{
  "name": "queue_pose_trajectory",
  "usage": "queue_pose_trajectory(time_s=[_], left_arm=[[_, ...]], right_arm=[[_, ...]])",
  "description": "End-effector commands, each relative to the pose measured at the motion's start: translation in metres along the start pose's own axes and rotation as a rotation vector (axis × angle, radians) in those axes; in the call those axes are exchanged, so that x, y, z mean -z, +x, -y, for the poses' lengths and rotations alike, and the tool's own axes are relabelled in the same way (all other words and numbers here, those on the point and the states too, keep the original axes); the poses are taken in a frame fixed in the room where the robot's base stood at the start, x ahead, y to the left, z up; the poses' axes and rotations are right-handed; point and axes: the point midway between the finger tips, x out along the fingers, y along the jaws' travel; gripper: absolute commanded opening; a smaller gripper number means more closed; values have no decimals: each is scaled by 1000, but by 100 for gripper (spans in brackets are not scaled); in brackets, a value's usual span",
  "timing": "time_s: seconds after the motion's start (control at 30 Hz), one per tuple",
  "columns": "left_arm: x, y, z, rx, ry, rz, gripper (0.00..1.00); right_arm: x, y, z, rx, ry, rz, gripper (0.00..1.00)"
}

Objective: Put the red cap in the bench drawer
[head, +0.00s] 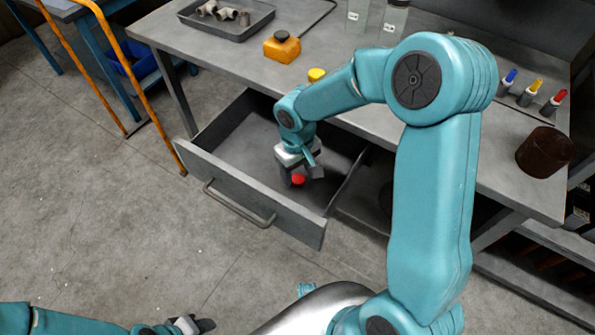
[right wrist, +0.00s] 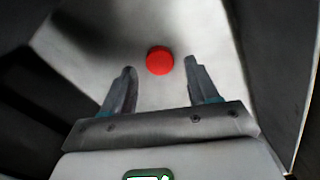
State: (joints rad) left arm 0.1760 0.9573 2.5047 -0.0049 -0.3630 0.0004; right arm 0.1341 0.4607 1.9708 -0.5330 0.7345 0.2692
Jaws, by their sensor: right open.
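The red cap (head: 298,179) is in the open bench drawer (head: 238,142), low inside it. In the right wrist view the red cap (right wrist: 159,60) lies on the drawer's pale floor, just beyond my fingertips and between their lines. My right gripper (head: 300,176) reaches down into the drawer over the cap. In the right wrist view my right gripper (right wrist: 160,72) is open with nothing between its fingers. My left gripper (head: 190,324) is low at the bottom edge of the head view, far from the drawer; its fingers are too unclear to judge.
The grey bench (head: 225,50) holds a tray (head: 225,22) of pipe fittings, an orange container (head: 282,47), a yellow cap (head: 316,75), clear bottles, several markers and a brown pot (head: 544,151). An orange rail (head: 148,90) stands left. The drawer front (head: 250,195) juts over open floor.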

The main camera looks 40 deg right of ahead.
Motion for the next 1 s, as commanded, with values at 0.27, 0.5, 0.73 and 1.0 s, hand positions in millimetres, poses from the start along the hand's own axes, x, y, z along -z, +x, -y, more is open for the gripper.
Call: queue_pose_trajectory(time_s=[0.27, 0.5, 0.73, 1.0], left_arm=[[0, -16, -6, 0, 0, 0, 43], [0, -20, -7, 0, 0, 0, 43], [0, -20, -7, 0, 0, 0, 43], [-1, -20, -7, 0, 0, 0, 43]], right_arm=[[1, -70, 0, 0, 1, -6, 59], [0, -101, 0, 1, 1, -2, 59], [0, -105, 0, 1, 1, -1, 59], [0, -105, 0, 1, 1, -1, 59]])
